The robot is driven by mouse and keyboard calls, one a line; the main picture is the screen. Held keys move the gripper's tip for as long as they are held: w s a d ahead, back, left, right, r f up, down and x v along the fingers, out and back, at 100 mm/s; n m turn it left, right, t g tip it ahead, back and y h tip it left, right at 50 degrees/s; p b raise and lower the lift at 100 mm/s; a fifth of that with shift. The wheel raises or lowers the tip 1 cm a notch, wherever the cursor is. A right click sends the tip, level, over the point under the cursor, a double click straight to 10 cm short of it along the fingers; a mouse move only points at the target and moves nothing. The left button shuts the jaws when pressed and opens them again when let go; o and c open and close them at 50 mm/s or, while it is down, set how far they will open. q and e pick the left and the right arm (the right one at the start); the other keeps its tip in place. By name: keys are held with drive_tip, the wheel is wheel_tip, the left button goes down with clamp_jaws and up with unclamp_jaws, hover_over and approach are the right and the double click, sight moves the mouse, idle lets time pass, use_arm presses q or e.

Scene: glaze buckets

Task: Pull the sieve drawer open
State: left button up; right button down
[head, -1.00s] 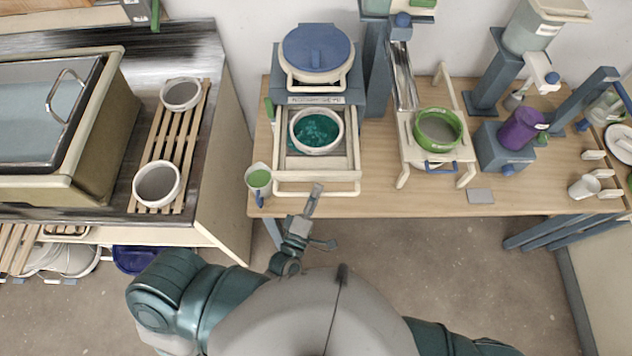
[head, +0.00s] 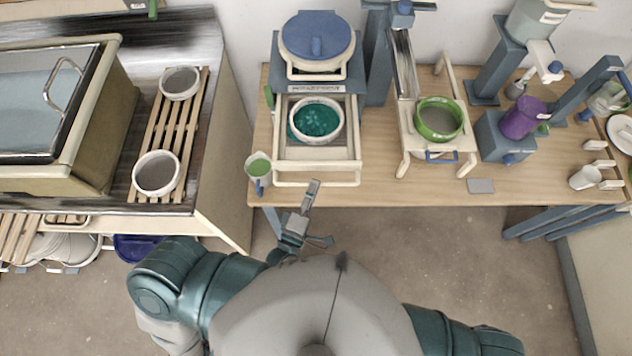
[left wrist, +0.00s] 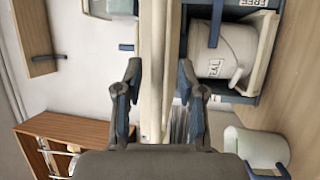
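The sieve drawer (head: 318,166) is a cream tray below a blue cabinet with a label plate. It stands out from the cabinet toward me. A white bowl of teal glaze (head: 317,121) sits in it. The drawer's cream bar handle (head: 330,183) runs along its front. My left gripper (head: 313,185) is at the handle, left of its middle. In the left wrist view my left gripper (left wrist: 160,75) has its fingers apart, and a cream bar (left wrist: 152,40) passes between them. I cannot tell whether either finger touches it. My right gripper is not in view.
A green-filled jug (head: 259,167) stands just left of the drawer. A blue-lidded bucket (head: 318,36) sits on the cabinet. To the right are a green sieve (head: 438,119) on a stand and a purple pot (head: 523,120). The floor (head: 430,240) before the table is clear.

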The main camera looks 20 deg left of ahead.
use_arm(q)
drive_tip(key=v, duration=1)
drive_tip(key=shift+f, duration=0.15)
drive_tip(key=s+a+f+m+g+h+b, duration=0.15)
drive_tip(key=f+m+g, duration=0.4)
drive_tip(key=f, duration=1.35)
drive_tip(key=s+f+m+g+y, duration=0.15)
drive_tip(key=f+m+g, duration=0.35)
drive_tip(key=f, duration=1.3)
drive_tip(key=s+a+f+m+g+y+b, duration=0.1)
drive_tip(key=s+a+f+m+g, duration=0.3)
drive_tip(key=s+f, duration=0.4)
drive_tip(key=s+a+f+m+g+y, duration=0.1)
drive_tip(key=s+a+f+m+g, duration=0.3)
drive_tip(key=s+a+f, duration=0.3)
wheel_tip(320, 180, down, 5)
drive_tip(key=shift+s+r+b, duration=0.15)
drive_tip(key=shift+s+b, duration=0.25)
drive_tip(key=shift+s, duration=0.6)
